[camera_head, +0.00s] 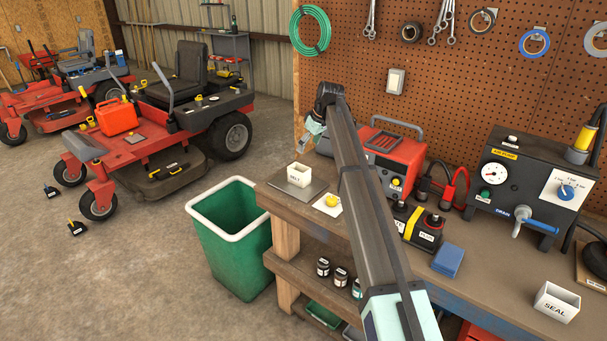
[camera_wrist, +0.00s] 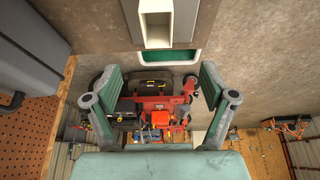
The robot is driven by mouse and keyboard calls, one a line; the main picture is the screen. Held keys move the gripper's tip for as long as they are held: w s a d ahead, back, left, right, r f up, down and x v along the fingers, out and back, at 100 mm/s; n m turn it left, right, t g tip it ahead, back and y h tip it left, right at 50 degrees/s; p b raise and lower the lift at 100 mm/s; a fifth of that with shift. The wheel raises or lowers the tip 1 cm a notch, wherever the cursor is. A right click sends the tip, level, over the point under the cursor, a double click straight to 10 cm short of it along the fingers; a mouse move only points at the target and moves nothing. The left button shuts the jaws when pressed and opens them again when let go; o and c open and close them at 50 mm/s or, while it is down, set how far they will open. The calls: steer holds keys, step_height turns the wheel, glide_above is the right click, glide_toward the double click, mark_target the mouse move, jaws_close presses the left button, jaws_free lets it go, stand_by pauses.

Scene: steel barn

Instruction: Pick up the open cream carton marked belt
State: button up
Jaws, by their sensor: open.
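The open cream carton marked BELT (camera_head: 299,175) stands upright on a flat grey plate (camera_head: 289,195) at the left end of the workbench. In the wrist view a cream carton with its open top (camera_wrist: 155,30) shows at the upper middle, beyond my fingertips. My gripper (camera_head: 308,143) is above the bench end, higher in the picture than the BELT carton and apart from it. In the wrist view my gripper (camera_wrist: 158,70) has its two fingers spread wide with nothing between them. My arm covers part of the bench in the head view.
A second cream carton, marked SEAL (camera_head: 557,303), stands at the bench's right. A yellow item on a white card (camera_head: 329,204) is close right of the BELT carton. A red machine (camera_head: 394,160) stands behind. A green bin (camera_head: 232,235) is off the bench's left end.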

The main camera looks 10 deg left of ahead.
mark_target(297, 174)
steer(key=p+x, duration=0.1)
steer(key=x, duration=0.2)
steer(key=p+x, duration=0.1)
steer(key=x, duration=0.3)
steer(key=p+x, duration=0.1)
steer(key=x, duration=0.3)
steer(key=shift+w+d, duration=0.1)
steer(key=shift+w, duration=0.2)
steer(key=shift+p+x, duration=1.4)
steer(key=shift+x, duration=1.35)
steer(key=shift+s+d, duration=0.1)
steer(key=shift+s, duration=0.1)
steer(key=c, duration=1)
